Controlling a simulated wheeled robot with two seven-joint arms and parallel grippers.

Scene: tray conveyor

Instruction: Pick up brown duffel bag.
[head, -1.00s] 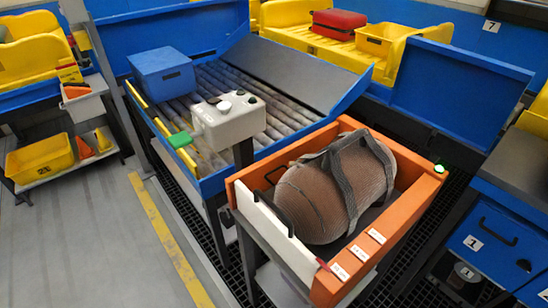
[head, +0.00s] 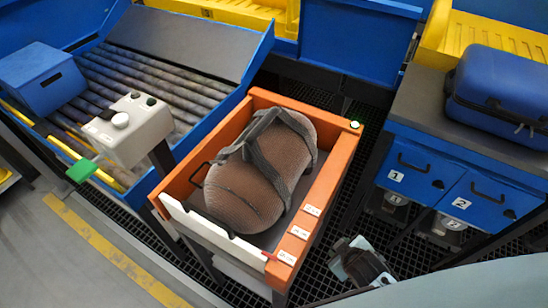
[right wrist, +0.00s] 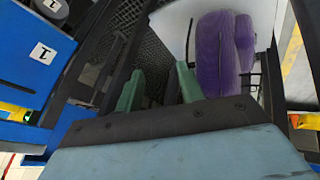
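The brown duffel bag (head: 262,170) lies in an orange-walled tray (head: 330,180) in the middle of the head view. Its dark grey straps (head: 246,146) loop over the top. My right gripper (head: 360,264) is low at the right, outside the tray and apart from the bag. In the right wrist view its two green fingers (right wrist: 158,88) stand apart with nothing between them. I do not make out the bag in the right wrist view. My left gripper is not in view.
A roller conveyor (head: 180,85) with a blue box (head: 40,76) and a white control box (head: 130,128) stands left of the tray. Right are numbered blue drawers (head: 410,172) under a blue suitcase (head: 500,92). A purple object (right wrist: 222,52) shows in the right wrist view.

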